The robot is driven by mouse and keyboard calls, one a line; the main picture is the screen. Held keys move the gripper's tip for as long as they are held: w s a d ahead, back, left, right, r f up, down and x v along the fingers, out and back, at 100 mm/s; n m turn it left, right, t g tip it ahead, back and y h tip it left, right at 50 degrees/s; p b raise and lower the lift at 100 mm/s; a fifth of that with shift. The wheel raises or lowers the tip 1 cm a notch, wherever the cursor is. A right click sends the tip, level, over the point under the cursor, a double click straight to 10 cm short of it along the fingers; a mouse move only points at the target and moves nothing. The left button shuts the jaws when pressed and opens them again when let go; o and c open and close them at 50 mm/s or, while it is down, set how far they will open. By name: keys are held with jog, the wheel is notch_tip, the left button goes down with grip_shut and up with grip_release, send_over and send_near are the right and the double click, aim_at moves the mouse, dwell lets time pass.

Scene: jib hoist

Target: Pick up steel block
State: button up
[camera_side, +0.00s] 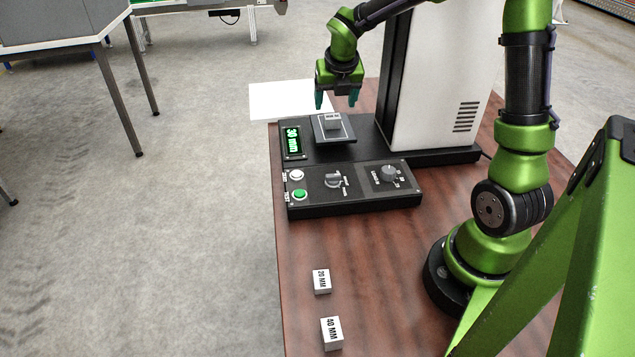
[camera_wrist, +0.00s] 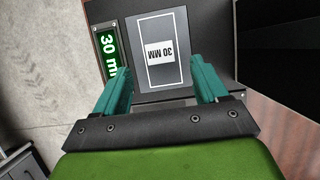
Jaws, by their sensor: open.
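A light grey steel block (camera_side: 332,122) marked "30 MM" sits on the square plate (camera_side: 346,134) of the machine. In the wrist view the block (camera_wrist: 160,53) lies inside the white outline on the plate (camera_wrist: 146,26), ahead of the fingertips. My gripper (camera_side: 338,98) is open and empty, just above and behind the block in the side view. In the wrist view its teal fingers (camera_wrist: 164,76) are spread wider than the block. Two more light blocks, "20 MM" (camera_side: 321,281) and "40 MM" (camera_side: 331,333), stand on the table's front left.
The machine's green display (camera_side: 293,141) reads 30 mm. A control panel (camera_side: 355,186) with buttons and knobs lies in front of the plate. A tall white column (camera_side: 437,80) stands right of it. The wooden table (camera_side: 385,260) is clear between panel and loose blocks.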

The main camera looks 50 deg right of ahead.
aim_at(332, 116)
jog(key=x, duration=0.5)
jog(key=shift+w+f, duration=0.1)
jog(key=shift+f, duration=0.3)
jog(key=c, duration=1.2)
grip_shut()
jog(key=shift+r, duration=0.15)
